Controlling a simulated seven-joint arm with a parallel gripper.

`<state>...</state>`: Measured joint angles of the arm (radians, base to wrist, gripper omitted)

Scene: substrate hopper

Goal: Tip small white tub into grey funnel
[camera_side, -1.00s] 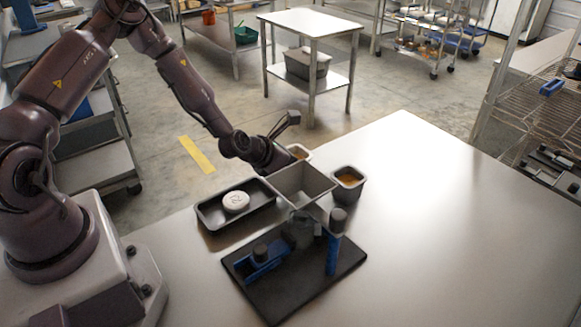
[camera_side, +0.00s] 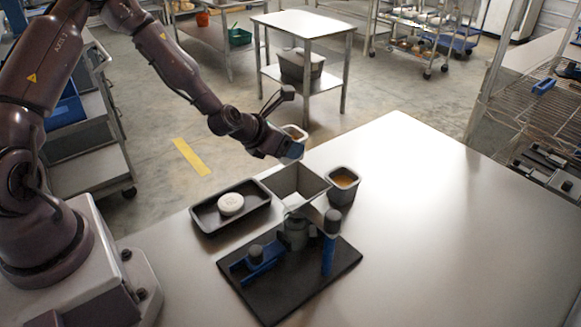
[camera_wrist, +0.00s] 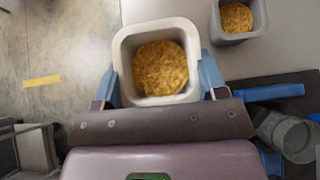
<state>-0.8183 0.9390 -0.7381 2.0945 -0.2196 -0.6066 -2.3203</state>
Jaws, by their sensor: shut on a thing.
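My gripper (camera_side: 284,146) is shut on the small white tub (camera_side: 296,131), its blue fingers on either side of the tub's walls. In the wrist view the white tub (camera_wrist: 124,50) sits between the fingertips, filled with yellow-orange granules (camera_wrist: 160,68). The tub looks about level and is held above and behind the grey funnel (camera_side: 298,184). The funnel is square and wide-mouthed, standing over a black base plate (camera_side: 290,285). The gripper partly hides the tub in the side view.
A grey tub (camera_side: 342,186) with orange contents stands right of the funnel. A dark tray (camera_side: 211,224) holding a white round object (camera_side: 231,204) lies to its left. Blue brackets (camera_side: 328,255) rise from the base plate. The table's right side (camera_side: 460,220) is clear.

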